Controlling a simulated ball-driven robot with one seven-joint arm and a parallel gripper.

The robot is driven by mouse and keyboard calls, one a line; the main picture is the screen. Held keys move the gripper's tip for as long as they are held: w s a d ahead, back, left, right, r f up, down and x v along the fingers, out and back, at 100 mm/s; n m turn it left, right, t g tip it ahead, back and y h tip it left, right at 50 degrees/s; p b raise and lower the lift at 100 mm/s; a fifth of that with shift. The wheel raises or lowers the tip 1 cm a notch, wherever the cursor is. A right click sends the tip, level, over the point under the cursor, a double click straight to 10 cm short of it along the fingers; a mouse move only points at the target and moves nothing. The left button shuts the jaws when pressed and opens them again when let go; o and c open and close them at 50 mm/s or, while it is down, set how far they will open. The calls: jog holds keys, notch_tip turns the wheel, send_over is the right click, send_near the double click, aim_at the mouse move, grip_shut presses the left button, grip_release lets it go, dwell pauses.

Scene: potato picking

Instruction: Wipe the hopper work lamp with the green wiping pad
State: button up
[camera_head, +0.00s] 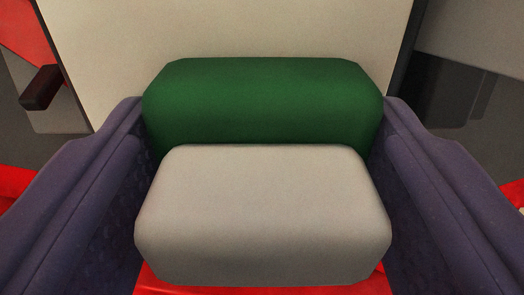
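The wiping pad (262,105) fills the middle of the view. It has a green block at the far side and a light grey block (262,210) at the near side. My gripper (262,120) has one dark purple finger on each side of the pad. Both fingers press against its sides, so the gripper is shut on the pad. I cannot make out the hopper work lamp for certain in this view.
A large pale cream panel (230,30) stands just beyond the pad. A red surface (262,290) shows below the pad. A dark brown handle-like piece (41,88) and a red part (25,30) are at the upper left. A grey surface (475,35) is at the upper right.

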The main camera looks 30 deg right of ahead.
aim_at(385, 186)
jog(key=s+d, duration=0.1)
jog(key=s+d+b, duration=0.1)
jog(key=shift+d, duration=0.35)
jog(key=shift+w, duration=0.1)
jog(key=shift+b, duration=0.4)
jog(key=shift+w+a+f+b, duration=0.15)
jog(key=shift+w+a+b, duration=0.4)
jog(key=shift+b, duration=0.65)
jog(key=shift+w+a+b, duration=0.2)
jog(key=shift+w+a, duration=0.05)
jog(key=shift+a, duration=0.2)
jog(key=shift+w+a+b, duration=0.2)
jog(key=shift+a, duration=0.25)
jog(key=shift+r, duration=0.2)
